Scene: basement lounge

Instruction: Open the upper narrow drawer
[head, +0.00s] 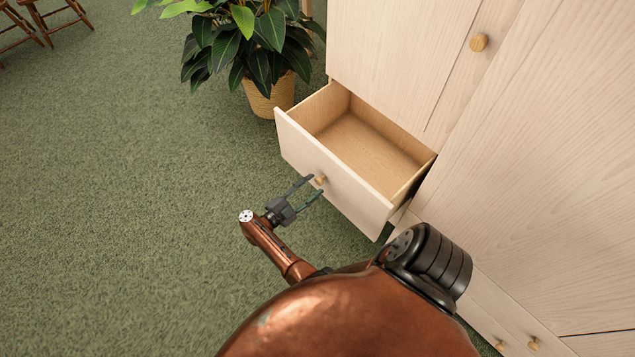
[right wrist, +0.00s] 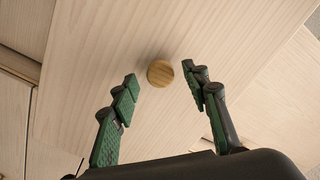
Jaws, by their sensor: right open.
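A pale wooden drawer (head: 333,183) stands pulled out from the cabinet, and its inside is empty. Its round wooden knob (head: 319,180) is on the middle of the front panel. The knob also shows in the right wrist view (right wrist: 160,73). My right gripper (head: 312,187) is open, with its fingers on either side of the knob and pointing at the drawer front. In the right wrist view there are gaps between the knob and both fingers (right wrist: 160,86). My left gripper is not in view.
Two more small knobs sit low at the right. A potted plant (head: 268,96) stands just beyond the drawer. Green carpet at the left is clear, with wooden stool legs far off.

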